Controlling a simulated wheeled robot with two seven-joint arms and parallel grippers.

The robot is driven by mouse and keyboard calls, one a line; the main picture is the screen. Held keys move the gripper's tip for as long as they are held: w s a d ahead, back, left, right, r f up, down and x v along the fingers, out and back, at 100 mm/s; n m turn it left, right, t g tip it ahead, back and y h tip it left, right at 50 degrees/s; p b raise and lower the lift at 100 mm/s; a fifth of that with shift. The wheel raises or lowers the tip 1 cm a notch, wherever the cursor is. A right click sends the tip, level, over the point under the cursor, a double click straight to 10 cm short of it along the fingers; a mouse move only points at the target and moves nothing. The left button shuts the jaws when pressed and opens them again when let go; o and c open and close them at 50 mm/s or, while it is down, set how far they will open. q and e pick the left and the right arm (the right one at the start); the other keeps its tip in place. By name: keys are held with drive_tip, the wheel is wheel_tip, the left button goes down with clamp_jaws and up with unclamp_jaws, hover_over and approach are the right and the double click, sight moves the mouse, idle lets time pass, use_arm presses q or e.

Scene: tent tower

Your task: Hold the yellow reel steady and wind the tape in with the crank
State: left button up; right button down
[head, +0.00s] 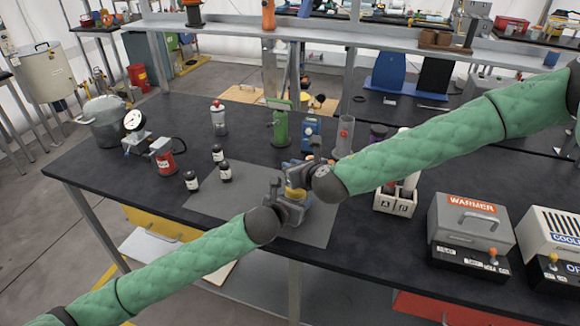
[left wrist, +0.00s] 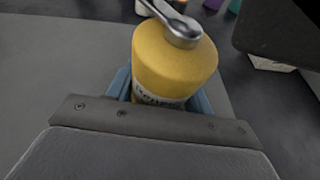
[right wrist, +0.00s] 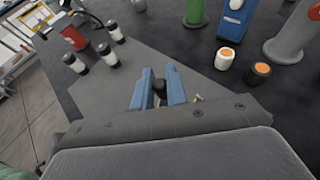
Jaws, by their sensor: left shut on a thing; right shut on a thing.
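The yellow reel (left wrist: 173,62) stands upright in the left wrist view, with a metal crank (left wrist: 180,25) on its top. In the head view the reel (head: 294,194) shows only as a small yellow patch between my grippers. My left gripper (head: 290,205) is shut on the reel's body from the near side; its blue fingers show on both sides of it in the left wrist view. My right gripper (head: 306,172) is above the reel and shut on the crank's dark knob (right wrist: 159,88), which sits between its blue fingers in the right wrist view. The tape is not distinguishable.
The reel is over a grey mat (head: 318,232) on the black table. Several dark bottles (head: 191,181) and a red canister (head: 163,157) stand left. A green device (head: 280,128) stands behind. A white rack (head: 396,200) and the warmer box (head: 470,222) stand right.

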drive_tip(key=shift+d+r+m+h, duration=0.1)
drive_tip(key=shift+m+h, duration=0.3)
drive_tip(key=shift+h, duration=0.1)
drive_tip(key=c, duration=1.4)
unclamp_jaws()
drive_tip(key=shift+s, duration=0.1)
drive_tip(key=v, duration=1.1)
drive_tip(key=shift+s+d, duration=0.25)
drive_tip(key=shift+s, duration=0.15)
